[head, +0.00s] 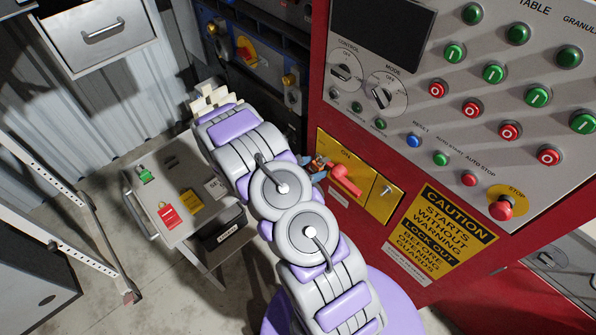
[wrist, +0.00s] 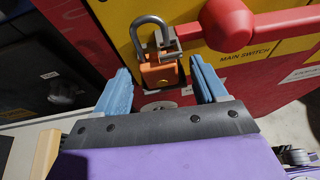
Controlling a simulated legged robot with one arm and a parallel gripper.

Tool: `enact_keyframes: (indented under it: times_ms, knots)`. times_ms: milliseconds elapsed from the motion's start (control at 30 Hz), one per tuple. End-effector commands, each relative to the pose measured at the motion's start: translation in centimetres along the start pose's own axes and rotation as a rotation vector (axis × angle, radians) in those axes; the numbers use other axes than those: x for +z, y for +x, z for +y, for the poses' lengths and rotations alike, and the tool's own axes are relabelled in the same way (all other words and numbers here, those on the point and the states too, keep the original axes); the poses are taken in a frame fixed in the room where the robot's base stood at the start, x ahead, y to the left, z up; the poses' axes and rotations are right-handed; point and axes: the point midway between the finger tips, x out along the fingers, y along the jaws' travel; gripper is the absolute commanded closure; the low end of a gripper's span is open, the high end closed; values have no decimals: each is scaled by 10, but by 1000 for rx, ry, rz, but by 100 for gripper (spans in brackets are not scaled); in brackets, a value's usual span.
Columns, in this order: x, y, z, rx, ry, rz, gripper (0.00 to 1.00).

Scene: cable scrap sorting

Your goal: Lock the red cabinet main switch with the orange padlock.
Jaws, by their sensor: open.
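The main switch has a red handle (head: 345,180) on a yellow plate (head: 381,208) on the red cabinet. In the wrist view the handle (wrist: 228,27) reaches across the plate from the upper right. The orange padlock (wrist: 160,74) is upright, shackle up, at a metal hasp (wrist: 166,47) beside the handle's left end. I cannot tell whether its shackle is fully closed. My gripper (wrist: 163,86) is open, with one blue finger on each side of the padlock body and visible gaps. In the head view my gripper (head: 318,170) is small and partly hidden by my arm.
A grey trolley (head: 150,160) at left carries a green padlock (head: 146,175), a red tag (head: 168,213) and a yellow tag (head: 191,201). A black box (head: 222,235) is at its edge.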

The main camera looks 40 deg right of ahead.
Motion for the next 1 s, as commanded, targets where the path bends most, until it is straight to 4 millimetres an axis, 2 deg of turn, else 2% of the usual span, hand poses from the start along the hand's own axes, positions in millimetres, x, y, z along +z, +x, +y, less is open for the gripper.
enact_keyframes:
  times_ms: [167, 500, 700, 833, 1000]
  knots:
    - [0, -29, 2, 7, -2, 0, 29]
    - [0, -105, 3, 5, 0, 2, 29]
    - [0, -141, 3, 4, -1, 2, 29]
    - [0, -156, 3, 2, -1, 1, 29]
    - [0, -165, 2, 0, -1, 1, 29]
